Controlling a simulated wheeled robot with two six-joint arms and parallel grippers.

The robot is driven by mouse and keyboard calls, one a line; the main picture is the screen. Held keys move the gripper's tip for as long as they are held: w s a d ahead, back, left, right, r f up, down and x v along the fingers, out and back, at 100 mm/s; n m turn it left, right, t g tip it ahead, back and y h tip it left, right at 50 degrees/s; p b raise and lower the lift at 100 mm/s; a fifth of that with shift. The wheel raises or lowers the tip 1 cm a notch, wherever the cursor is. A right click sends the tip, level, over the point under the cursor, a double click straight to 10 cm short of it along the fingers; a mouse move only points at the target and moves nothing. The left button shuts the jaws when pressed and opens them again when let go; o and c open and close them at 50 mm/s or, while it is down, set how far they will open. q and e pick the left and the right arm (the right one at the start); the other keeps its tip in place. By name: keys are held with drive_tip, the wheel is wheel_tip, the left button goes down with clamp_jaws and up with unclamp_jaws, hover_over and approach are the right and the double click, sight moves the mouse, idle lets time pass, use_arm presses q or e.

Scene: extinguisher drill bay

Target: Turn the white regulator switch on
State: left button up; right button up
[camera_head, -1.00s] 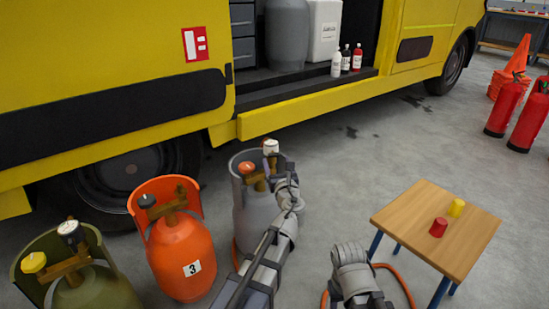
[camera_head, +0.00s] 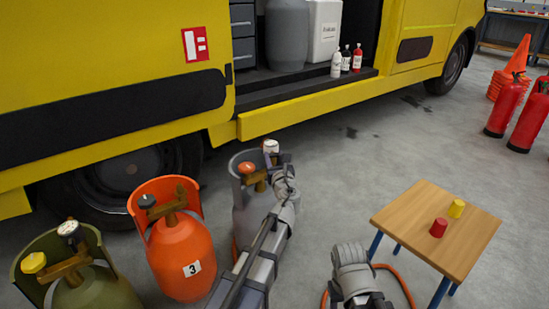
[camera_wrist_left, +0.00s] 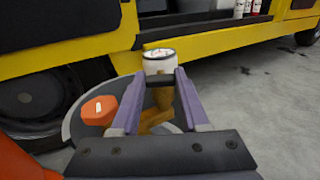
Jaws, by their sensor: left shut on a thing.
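The white regulator switch (camera_head: 270,146) is a white round knob with dark marks on its top, on the brass valve of the grey gas cylinder (camera_head: 243,222). It also shows in the left wrist view (camera_wrist_left: 160,57), at the far end of the fingers. My left gripper (camera_head: 277,161) is at the switch, its two purple fingers on either side of it and shut on it in the left wrist view (camera_wrist_left: 162,82). The fingers and a dark band hide its lower part. An orange knob (camera_head: 246,168) sits left of it on the same valve.
An orange cylinder (camera_head: 180,252) and an olive cylinder (camera_head: 97,292) stand to the left. The yellow truck (camera_head: 300,117) is close behind. A wooden table (camera_head: 420,215) with red and yellow cups stands right. Floor between cylinder and table is partly clear.

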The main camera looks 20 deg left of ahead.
use_arm(q)
clamp_jaws()
drive_tip(key=shift+n, duration=0.3)
drive_tip(key=n, duration=0.6)
drive_tip(key=shift+a+n, duration=0.1)
drive_tip(key=shift+n, duration=0.3)
drive_tip(key=n, duration=0.5)
drive_tip(key=shift+f, duration=0.15)
drive_tip(key=n, duration=0.5)
drive_tip(key=shift+n, duration=0.3)
